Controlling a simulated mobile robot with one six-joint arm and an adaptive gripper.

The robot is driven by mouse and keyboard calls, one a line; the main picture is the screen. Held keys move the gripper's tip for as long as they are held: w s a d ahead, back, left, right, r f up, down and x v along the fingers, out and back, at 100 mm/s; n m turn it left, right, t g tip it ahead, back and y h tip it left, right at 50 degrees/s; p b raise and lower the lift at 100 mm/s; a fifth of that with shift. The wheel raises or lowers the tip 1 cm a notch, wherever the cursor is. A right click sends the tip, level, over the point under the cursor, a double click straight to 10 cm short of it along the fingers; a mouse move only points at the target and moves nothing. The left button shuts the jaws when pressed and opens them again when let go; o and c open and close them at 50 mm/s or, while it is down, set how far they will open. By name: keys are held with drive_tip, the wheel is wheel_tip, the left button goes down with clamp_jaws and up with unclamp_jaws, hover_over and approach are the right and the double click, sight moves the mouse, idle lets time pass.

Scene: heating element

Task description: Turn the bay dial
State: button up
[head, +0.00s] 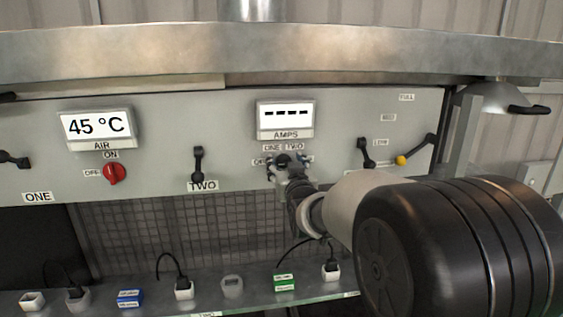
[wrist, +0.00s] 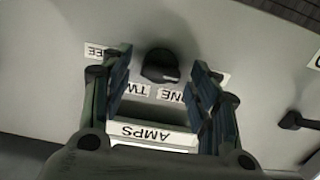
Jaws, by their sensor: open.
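The bay dial (wrist: 162,66) is a dark round knob with a pale mark at its lower right, on the grey panel below the AMPS display. My gripper (wrist: 161,72) is open, with one finger on each side of the dial in the wrist view and visible gaps to it. I cannot tell how deep the fingertips reach. The wrist view is upside down, with ONE and TWO labels close to the dial. In the head view my gripper (head: 289,172) is at the panel and largely covers the dial. The AMPS display (head: 286,115) shows dashes.
A red AIR switch (head: 115,174) and a 45 °C display (head: 97,125) are on the left. Black levers stick out at TWO (head: 198,165) and near LOW (head: 363,152). A yellow-knobbed lever (head: 402,160) is further right. A shelf (head: 250,305) with plugs runs below.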

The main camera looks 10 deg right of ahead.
drive_tip(key=shift+c, duration=0.4)
drive_tip(key=c, duration=1)
drive_tip(key=shift+b, duration=0.45)
drive_tip(key=m+b, duration=0.2)
drive_tip(key=b, duration=0.1)
drive_tip(key=shift+f, duration=0.2)
drive_tip(key=m+b, duration=0.2)
drive_tip(key=b, duration=0.1)
drive_tip(key=shift+d+m, duration=0.1)
drive_tip(key=shift+m, duration=0.3)
drive_tip(key=m+b, duration=0.3)
drive_tip(key=b, duration=0.1)
drive_tip(key=shift+r+m+b, duration=0.15)
drive_tip(key=shift+m+b, duration=0.95)
drive_tip(key=shift+m, duration=0.9)
